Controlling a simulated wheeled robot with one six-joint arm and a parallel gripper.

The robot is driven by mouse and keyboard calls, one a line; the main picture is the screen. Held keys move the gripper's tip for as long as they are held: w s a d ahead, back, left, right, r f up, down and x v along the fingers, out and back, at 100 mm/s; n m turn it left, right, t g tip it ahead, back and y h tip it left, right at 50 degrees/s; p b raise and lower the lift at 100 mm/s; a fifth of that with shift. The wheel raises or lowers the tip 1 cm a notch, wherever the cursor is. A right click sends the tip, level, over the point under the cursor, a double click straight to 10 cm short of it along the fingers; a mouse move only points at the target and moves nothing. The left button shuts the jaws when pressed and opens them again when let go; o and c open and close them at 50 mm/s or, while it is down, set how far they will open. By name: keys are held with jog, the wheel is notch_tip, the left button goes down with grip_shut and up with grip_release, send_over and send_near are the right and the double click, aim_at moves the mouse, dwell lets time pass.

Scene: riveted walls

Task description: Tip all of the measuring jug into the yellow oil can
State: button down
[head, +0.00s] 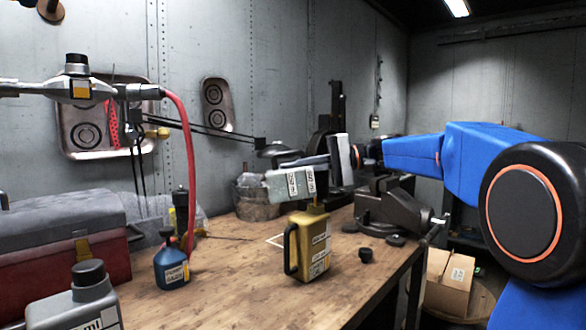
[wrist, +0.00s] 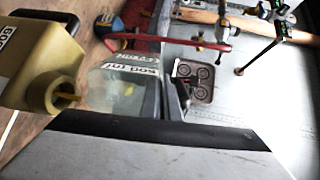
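The yellow oil can (head: 314,240) stands upright on the workbench with its dark handle to the left. It also shows at the left of the wrist view (wrist: 38,62), its round opening facing the jug. The clear measuring jug (head: 288,185) is tipped far over, almost on its side, just above the can. In the wrist view the jug (wrist: 140,82) shows a 600 ml label. A thin yellow streak shows at the can's opening and looks like pouring liquid. My gripper (head: 328,162) is shut on the jug; its fingertips are partly hidden. How much liquid the jug holds is unclear.
A blue can (head: 171,268) and a grey bottle (head: 80,300) stand to the left, near a red toolbox (head: 75,270). A vise (head: 390,207) sits right of the oil can, with a small black cap (head: 366,255) nearby. The bench front is mostly clear.

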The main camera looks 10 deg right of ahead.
jog(key=shift+d+f+y, duration=0.25)
jog(key=shift+d+y, duration=0.1)
jog(key=shift+y, duration=0.15)
jog(key=shift+d, duration=0.1)
